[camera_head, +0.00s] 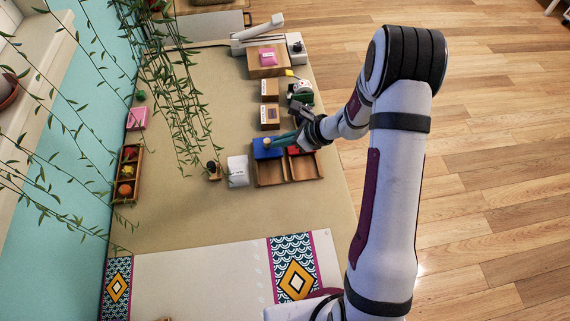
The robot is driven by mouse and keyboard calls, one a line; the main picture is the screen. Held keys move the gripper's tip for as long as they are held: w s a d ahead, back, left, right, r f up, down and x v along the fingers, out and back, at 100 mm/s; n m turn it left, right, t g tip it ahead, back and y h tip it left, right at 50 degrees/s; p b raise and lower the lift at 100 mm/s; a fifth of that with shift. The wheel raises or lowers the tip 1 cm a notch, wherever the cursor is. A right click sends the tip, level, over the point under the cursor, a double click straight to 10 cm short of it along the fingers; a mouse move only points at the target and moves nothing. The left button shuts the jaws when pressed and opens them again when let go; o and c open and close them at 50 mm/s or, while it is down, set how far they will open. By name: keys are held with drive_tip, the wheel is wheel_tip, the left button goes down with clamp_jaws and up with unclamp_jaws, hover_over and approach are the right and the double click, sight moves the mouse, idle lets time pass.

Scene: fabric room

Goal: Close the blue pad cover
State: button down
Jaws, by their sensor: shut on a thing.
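The blue pad cover (262,153) sits at the back left of a wooden two-compartment tray (287,183) on the table. A small pale round knob (267,142) shows at its top. My gripper (271,144) reaches in from the right, its teal fingers closed at the knob over the blue cover. The contact is small in the picture, and whether the cover is fully down cannot be told. A red pad (293,150) shows partly behind the gripper at the tray's back right.
A white box (238,171) and a small dark-and-wood item (213,170) stand left of the tray. Hanging vines (180,100) cover the table's left part. The front-left tabletop is clear.

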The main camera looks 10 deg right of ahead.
drive_tip(key=shift+a, duration=0.1)
drive_tip(key=s+d, duration=0.1)
drive_tip(key=d, duration=0.1)
drive_tip(key=s+d, duration=0.1)
drive_tip(key=shift+s+d, duration=0.2)
drive_tip(key=shift+d, duration=0.2)
drive_tip(key=v, duration=1)
drive_tip(key=s+a+r+n+g, duration=0.2)
drive_tip(key=s+a+r+n, duration=0.3)
drive_tip(key=a+r+n, duration=0.15)
drive_tip(key=s+a+r+n+g+h, duration=0.1)
drive_tip(key=s+r+n+h, duration=0.1)
drive_tip(key=s+n, duration=0.4)
drive_tip(key=s+a+r+n+g+h, duration=0.2)
drive_tip(key=s+n, duration=0.5)
drive_tip(key=s, duration=0.7)
drive_tip(key=shift+r+h, duration=0.3)
drive_tip(key=shift+h, duration=0.5)
drive_tip(key=shift+s, duration=0.15)
